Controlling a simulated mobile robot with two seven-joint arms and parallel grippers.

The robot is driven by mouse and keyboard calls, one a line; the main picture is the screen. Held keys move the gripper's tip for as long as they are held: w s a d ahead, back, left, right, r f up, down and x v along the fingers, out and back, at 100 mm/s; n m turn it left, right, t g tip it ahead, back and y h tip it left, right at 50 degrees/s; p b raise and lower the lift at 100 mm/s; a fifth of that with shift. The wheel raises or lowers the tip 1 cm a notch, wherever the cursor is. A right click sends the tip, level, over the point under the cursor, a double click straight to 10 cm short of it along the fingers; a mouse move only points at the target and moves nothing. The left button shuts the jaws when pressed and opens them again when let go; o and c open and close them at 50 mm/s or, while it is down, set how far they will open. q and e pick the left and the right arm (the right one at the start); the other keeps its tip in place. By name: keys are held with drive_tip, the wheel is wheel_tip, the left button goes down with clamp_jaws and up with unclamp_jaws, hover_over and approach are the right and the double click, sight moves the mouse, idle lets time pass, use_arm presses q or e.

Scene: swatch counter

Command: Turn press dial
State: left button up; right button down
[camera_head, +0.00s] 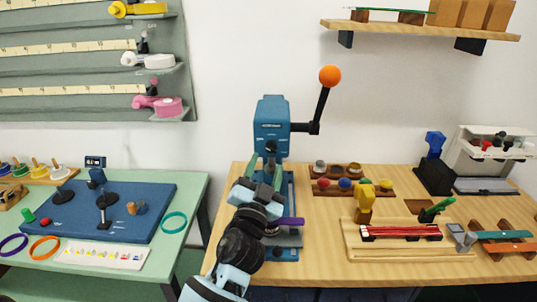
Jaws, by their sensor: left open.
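The blue press (271,118) stands at the left end of the wooden table, upright, with a dark lever arm ending in an orange ball (330,75) raised at its right. My left gripper (268,160) is in front of the lower part of the press, its arm rising from the bottom edge. It is open, and I see nothing held in it. The gripper and wrist cover much of the press front; I cannot make out the dial or tell whether the fingers touch the press. My right gripper is not in view.
A purple piece (291,221) shows at the press base, right of my wrist. Right of it, the wooden table (322,262) has bare room before a wooden tray with red strips (400,232). A green table (190,190) with a blue mat (150,205) is at the left.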

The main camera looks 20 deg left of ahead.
sight(270, 151)
use_arm(q)
drive_tip(key=shift+x, duration=2.2)
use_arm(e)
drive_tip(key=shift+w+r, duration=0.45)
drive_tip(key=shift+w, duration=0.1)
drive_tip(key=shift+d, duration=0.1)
